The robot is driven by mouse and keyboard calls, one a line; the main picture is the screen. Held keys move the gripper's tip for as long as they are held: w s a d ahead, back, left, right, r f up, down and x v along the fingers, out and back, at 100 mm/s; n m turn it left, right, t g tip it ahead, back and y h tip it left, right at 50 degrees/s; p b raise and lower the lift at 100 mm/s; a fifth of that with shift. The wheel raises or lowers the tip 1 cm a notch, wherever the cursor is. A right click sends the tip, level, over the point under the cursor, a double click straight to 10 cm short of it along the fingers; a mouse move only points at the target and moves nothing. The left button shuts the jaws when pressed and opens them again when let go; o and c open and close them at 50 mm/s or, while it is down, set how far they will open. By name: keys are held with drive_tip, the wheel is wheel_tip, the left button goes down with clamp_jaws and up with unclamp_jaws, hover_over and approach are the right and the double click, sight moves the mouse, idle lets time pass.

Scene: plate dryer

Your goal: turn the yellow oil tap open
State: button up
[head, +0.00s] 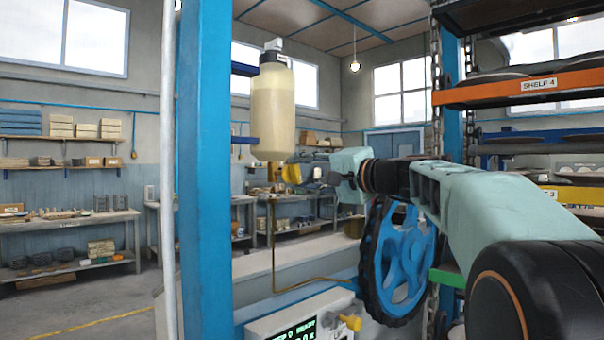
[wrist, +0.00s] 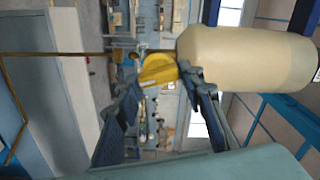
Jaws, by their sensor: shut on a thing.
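The yellow oil tap (head: 290,173) sits under a cream oil bottle (head: 273,105), on a thin brown pipe (head: 273,240) that runs down. In the wrist view the yellow tap (wrist: 157,69) lies between my fingertips, beside the bottle's lower end (wrist: 215,58). My gripper (head: 307,173) reaches in from the right at the tap's height, and its fingers (wrist: 160,82) are shut on the tap's handle. The fingertips hide part of the handle's edges. I cannot tell from these views whether the tap is open or closed.
A blue post (head: 206,170) stands left of the bottle. A blue handwheel (head: 400,255) is below my arm. A control box (head: 305,318) with a green display and another yellow knob (head: 350,322) is at the bottom. Shelves (head: 530,87) with plates stand at right.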

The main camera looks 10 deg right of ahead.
drive_tip(key=shift+m+p, duration=0.3)
drive_tip(key=shift+m, duration=1.3)
drive_tip(key=shift+f, duration=0.1)
drive_tip(key=o, duration=1.2)
drive_tip(key=shift+c, duration=0.2)
drive_tip(key=shift+s+d, duration=0.1)
drive_tip(key=v, duration=1.1)
drive_tip(key=shift+s+d, duration=0.2)
drive_tip(key=shift+s, duration=0.1)
